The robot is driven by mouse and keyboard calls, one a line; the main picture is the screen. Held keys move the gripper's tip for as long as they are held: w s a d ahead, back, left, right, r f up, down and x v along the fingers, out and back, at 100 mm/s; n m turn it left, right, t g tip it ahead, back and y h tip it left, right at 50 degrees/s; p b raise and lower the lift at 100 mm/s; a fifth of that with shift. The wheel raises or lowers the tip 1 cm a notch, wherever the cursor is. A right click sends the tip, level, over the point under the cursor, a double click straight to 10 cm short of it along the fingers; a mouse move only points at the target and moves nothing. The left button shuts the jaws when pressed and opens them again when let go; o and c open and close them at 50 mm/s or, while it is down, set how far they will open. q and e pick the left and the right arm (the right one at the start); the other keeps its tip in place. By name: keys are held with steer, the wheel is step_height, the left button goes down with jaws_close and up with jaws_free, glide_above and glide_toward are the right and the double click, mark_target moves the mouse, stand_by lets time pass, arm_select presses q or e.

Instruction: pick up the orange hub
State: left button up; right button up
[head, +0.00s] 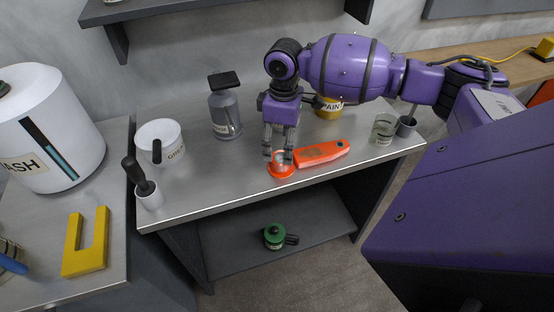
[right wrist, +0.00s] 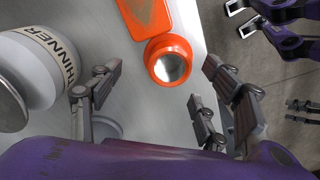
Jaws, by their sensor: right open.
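The orange hub (head: 281,170) is a round orange piece with a pale, shiny centre near the front edge of the grey metal worktop (head: 225,185). It sits against the end of a longer orange piece (head: 322,152) with a dark patch; I cannot tell whether the two are joined. My right gripper (head: 278,157) points down just over the hub and partly covers it. In the right wrist view the hub (right wrist: 168,60) shows ahead between the spread fingers of my right gripper (right wrist: 155,84), which is open and empty.
A white pot (head: 160,142), a grey bottle (head: 225,112) and a brush in a cup (head: 150,195) stand to the left. A yellow paint can (head: 329,107) stands behind; a glass jar (head: 383,129) stands right. A green can (head: 275,236) is on the lower shelf.

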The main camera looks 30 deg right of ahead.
mark_target(282, 158)
steer(key=shift+s+f, duration=0.35)
steer(key=shift+f, duration=0.3)
steer(key=f, duration=0.3)
steer(key=shift+w+a+f, duration=0.25)
steer(key=shift+a+f, duration=0.05)
steer(key=shift+f, duration=0.5)
steer(key=c, duration=0.7)
arm_select(q)
steer(key=shift+s+a+f, duration=0.1)
steer(key=shift+s+f, duration=0.05)
steer(key=shift+s, duration=0.3)
arm_select(e)
steer(key=c, duration=0.8)
